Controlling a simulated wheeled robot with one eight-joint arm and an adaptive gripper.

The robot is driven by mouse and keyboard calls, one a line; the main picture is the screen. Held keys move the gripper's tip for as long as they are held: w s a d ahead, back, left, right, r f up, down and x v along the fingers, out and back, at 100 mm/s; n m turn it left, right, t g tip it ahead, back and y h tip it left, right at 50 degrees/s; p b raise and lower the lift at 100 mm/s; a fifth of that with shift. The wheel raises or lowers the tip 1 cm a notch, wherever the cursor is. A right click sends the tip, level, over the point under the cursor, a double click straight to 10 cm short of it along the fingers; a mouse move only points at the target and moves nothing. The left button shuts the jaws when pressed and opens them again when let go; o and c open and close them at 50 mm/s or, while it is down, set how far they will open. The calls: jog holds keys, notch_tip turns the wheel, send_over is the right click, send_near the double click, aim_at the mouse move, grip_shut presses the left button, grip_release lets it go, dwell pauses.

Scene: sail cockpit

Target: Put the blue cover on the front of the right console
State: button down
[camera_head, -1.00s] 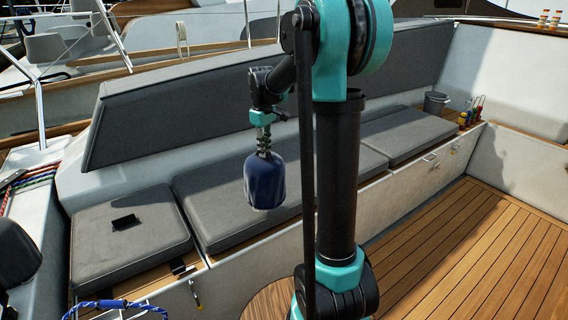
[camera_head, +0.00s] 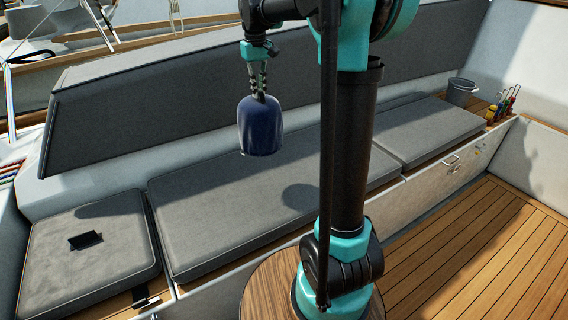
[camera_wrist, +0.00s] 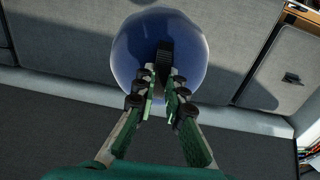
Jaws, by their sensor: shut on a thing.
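The blue cover (camera_head: 260,127) hangs upright from my gripper (camera_head: 259,92), in the air in front of the grey bench cushions in the head view. It is a dark blue rounded shell. In the wrist view the cover (camera_wrist: 133,52) lies beyond my gripper (camera_wrist: 166,80), whose fingers are shut on the dark tab at its top. The right console is not recognisable in these frames.
Grey cushions (camera_head: 225,215) line the bench, and a small black item (camera_head: 86,240) lies on the left one. A bucket (camera_head: 460,92) and several coloured-handled tools (camera_head: 505,104) stand at the far right end. A round wooden table (camera_head: 262,290) is by my arm. The teak floor (camera_head: 480,260) is clear.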

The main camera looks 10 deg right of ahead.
jog(key=shift+w+d+f, duration=0.1)
jog(key=shift+w+f, duration=0.05)
jog(key=shift+w, duration=0.1)
notch_tip(320, 180, down, 19)
jog(key=shift+f, duration=0.3)
jog(key=c, duration=1.6)
grip_release()
